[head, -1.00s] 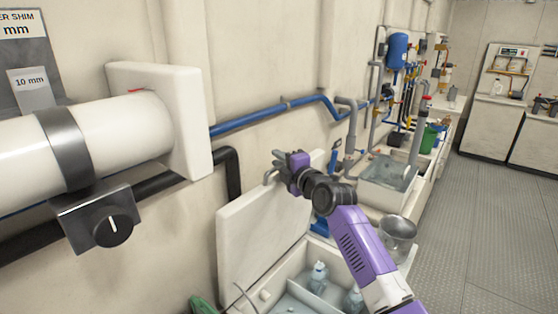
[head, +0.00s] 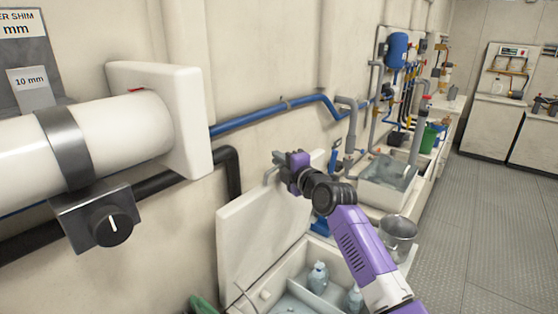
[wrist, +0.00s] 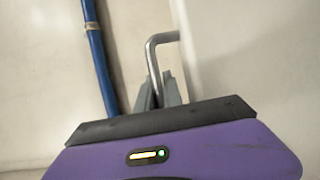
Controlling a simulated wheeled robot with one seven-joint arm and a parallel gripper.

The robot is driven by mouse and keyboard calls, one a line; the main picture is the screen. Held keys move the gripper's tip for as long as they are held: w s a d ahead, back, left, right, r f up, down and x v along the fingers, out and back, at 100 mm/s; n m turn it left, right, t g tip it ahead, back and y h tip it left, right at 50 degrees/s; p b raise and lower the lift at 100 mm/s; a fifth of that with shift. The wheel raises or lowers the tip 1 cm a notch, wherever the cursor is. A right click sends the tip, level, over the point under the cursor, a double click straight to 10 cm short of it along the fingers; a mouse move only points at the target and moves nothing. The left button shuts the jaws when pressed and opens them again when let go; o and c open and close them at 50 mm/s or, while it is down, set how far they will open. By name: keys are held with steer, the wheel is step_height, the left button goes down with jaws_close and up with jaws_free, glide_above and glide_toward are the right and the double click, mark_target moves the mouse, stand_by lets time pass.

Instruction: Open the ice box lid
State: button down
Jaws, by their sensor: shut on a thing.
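The ice box lid (head: 262,235) is a pale panel standing steeply raised at the back of the ice box, close to the wall. The ice box (head: 265,294) is open below it, with bottles (head: 318,277) inside. My gripper (head: 278,168) is at the lid's upper edge, shut on the lid handle. In the wrist view the handle (wrist: 153,50) is a bent grey metal bar, and my gripper's fingers (wrist: 158,92) close around it. The lid also shows in the wrist view (wrist: 250,50), right of the handle.
A blue pipe (head: 262,115) runs along the wall behind my gripper. A metal bucket (head: 398,230) and a sink basin (head: 385,180) are to the right. The grey floor (head: 460,230) is clear at far right.

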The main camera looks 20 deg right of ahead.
steer(key=shift+f, duration=0.1)
stand_by(0.7)
steer(key=shift+s+d+f+b, duration=0.3)
steer(key=shift+s+d+b, duration=0.1)
steer(key=shift+b, duration=0.4)
steer(key=s+d+f+m+t+b, duration=0.1)
steer(key=s+d+b, duration=0.5)
steer(key=b, duration=0.6)
steer(key=s+t, duration=0.1)
steer(key=s, duration=0.1)
steer(key=shift+s+d+f+t+y, duration=0.15)
steer(key=shift+s+f+t+y, duration=0.15)
steer(key=shift+s, duration=0.1)
